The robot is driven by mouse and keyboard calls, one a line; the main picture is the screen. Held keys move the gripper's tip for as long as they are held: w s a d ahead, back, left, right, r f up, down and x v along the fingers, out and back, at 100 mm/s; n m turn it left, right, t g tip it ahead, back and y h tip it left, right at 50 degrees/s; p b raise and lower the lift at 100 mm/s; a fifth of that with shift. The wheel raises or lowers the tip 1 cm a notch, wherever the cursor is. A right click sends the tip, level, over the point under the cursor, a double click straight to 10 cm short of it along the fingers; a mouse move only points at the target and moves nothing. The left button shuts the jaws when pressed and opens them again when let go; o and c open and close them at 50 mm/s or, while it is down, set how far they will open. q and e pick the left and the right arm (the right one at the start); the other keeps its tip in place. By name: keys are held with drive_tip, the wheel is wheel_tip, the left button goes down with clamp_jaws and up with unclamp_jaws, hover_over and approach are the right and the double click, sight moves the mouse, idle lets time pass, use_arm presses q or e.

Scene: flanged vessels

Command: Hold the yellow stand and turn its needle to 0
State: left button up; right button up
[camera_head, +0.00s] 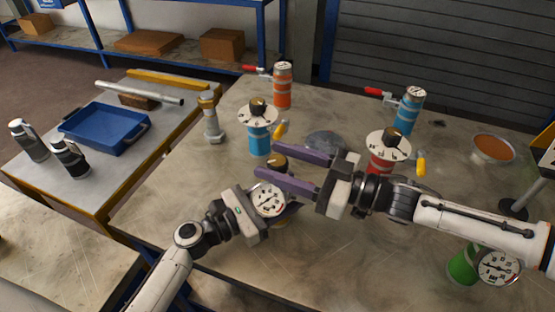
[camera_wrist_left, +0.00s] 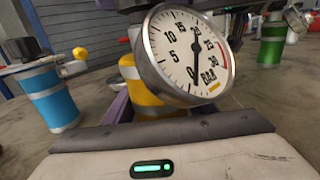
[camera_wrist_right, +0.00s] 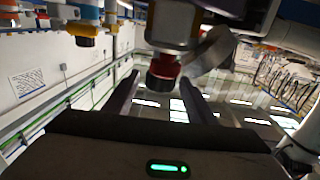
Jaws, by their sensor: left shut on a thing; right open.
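The yellow stand (camera_wrist_left: 145,92) carries a round white gauge (camera_wrist_left: 185,55), also seen in the head view (camera_head: 268,199). A dark needle (camera_wrist_left: 195,65) lies nearly upright across the dial; I cannot tell which end is its tip. My left gripper (camera_head: 283,212) is shut on the yellow stand, mostly hidden behind the gauge. A dark knob with a brownish top (camera_head: 276,162) shows above the gauge. My right gripper (camera_head: 266,161) is open, its purple fingers on either side of the knob in the head view. In the right wrist view a black and red part (camera_wrist_right: 163,72) shows between the fingers; contact is unclear.
A blue stand (camera_head: 259,140) and a red stand (camera_head: 381,163) are close behind my grippers. A green stand (camera_head: 463,265) is at the front right. A grey disc (camera_head: 325,141), orange bowl (camera_head: 493,148) and metal flanged piece (camera_head: 211,120) lie around.

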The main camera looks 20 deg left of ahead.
drive_tip(key=shift+a, duration=0.25)
drive_tip(key=c, duration=1.1)
drive_tip(key=shift+o, duration=0.2)
drive_tip(key=shift+m+t, duration=0.3)
drive_tip(key=shift+t, duration=0.2)
